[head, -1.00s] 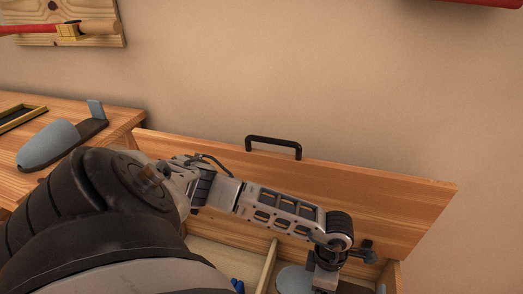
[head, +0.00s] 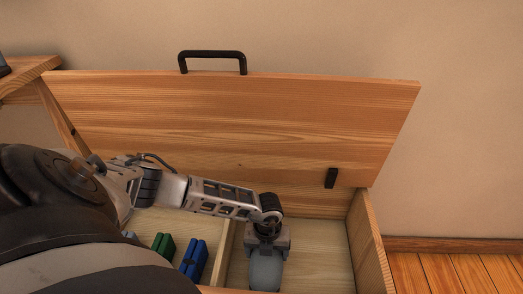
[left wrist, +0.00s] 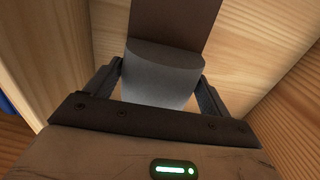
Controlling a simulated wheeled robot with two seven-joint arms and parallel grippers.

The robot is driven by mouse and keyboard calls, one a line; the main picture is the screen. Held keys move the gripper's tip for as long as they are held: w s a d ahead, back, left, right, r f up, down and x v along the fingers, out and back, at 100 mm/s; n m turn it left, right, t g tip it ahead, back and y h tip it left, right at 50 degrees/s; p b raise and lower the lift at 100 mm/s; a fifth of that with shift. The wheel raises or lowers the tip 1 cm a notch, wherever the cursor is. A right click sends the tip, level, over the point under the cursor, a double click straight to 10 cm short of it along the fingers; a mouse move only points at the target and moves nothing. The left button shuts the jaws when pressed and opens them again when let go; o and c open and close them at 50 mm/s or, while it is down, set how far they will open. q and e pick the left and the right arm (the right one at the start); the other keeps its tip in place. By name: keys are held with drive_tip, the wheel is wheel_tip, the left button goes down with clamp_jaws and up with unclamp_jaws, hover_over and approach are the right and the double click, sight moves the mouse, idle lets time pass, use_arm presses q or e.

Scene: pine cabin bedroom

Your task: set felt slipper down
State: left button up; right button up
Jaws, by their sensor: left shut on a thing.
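The grey-blue felt slipper (head: 266,272) is inside the right compartment of the open wooden chest (head: 375,250). My left gripper (head: 267,247) reaches down into that compartment and is shut on the slipper. In the left wrist view the slipper's grey part (left wrist: 160,75) sits between the two fingers of my left gripper (left wrist: 157,88), and its flat brown part (left wrist: 168,22) extends beyond. Pale wooden boards surround it. I cannot tell whether the slipper touches the compartment floor. My right gripper is not in view.
A divider (head: 222,250) separates the compartments. Green (head: 163,245) and blue (head: 194,260) objects lie in the left one. The raised lid (head: 240,120) with a black handle (head: 212,56) stands behind. Bare floor shows in the compartment right of the slipper.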

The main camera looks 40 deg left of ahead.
use_arm(q)
wheel_tip(320, 180, down, 4)
drive_tip(key=shift+f+b, duration=0.1)
drive_tip(key=shift+b, duration=0.95)
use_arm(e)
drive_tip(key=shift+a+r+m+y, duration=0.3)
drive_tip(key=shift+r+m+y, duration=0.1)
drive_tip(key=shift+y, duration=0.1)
use_arm(q)
drive_tip(key=o, duration=0.9)
drive_tip(key=shift+f, duration=0.1)
drive_tip(key=shift+o, duration=0.2)
drive_tip(key=shift+r, duration=0.2)
wheel_tip(320, 180, up, 3)
drive_tip(key=shift+f+p, duration=0.2)
drive_tip(key=shift+p, duration=0.7)
wheel_tip(320, 180, up, 9)
drive_tip(key=p, duration=0.3)
drive_tip(key=shift+r+p, duration=0.2)
drive_tip(key=shift+p, duration=0.2)
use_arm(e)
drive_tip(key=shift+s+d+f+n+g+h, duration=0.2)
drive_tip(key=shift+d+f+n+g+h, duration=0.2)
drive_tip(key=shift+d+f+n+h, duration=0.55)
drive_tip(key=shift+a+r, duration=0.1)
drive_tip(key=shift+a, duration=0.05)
